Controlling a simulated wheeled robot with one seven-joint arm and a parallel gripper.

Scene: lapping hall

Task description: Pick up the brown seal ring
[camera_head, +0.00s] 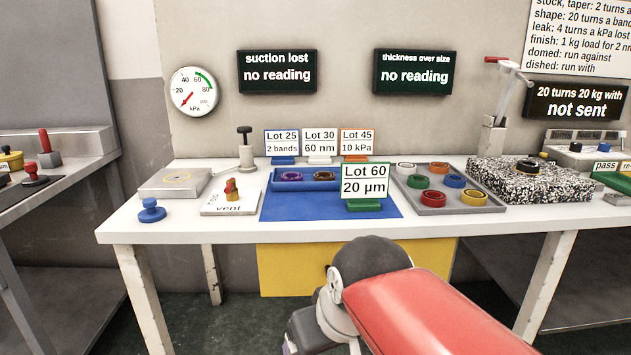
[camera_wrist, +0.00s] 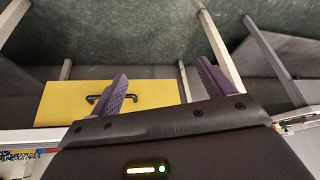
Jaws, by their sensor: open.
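The brown seal ring (camera_head: 324,175) appears to be the right one of two rings in the blue tray (camera_head: 277,186). A purple ring (camera_head: 291,176) lies to its left in the same tray. The tray is on a blue mat (camera_head: 290,209) on the white bench. The Lot 60 sign (camera_head: 364,181) stands just right of and in front of the brown ring. My gripper (camera_wrist: 163,86) is open and empty, with two purple fingers apart. It is low in front of the bench, well away from the ring. The ring is not in the wrist view.
A grey tray (camera_head: 434,211) of several coloured rings is right of the mat. A speckled block (camera_head: 490,174) bears a dark ring. A vent valve (camera_head: 232,190) and blue knob (camera_head: 151,211) are to the left. Under the bench is a yellow drawer front (camera_wrist: 65,105).

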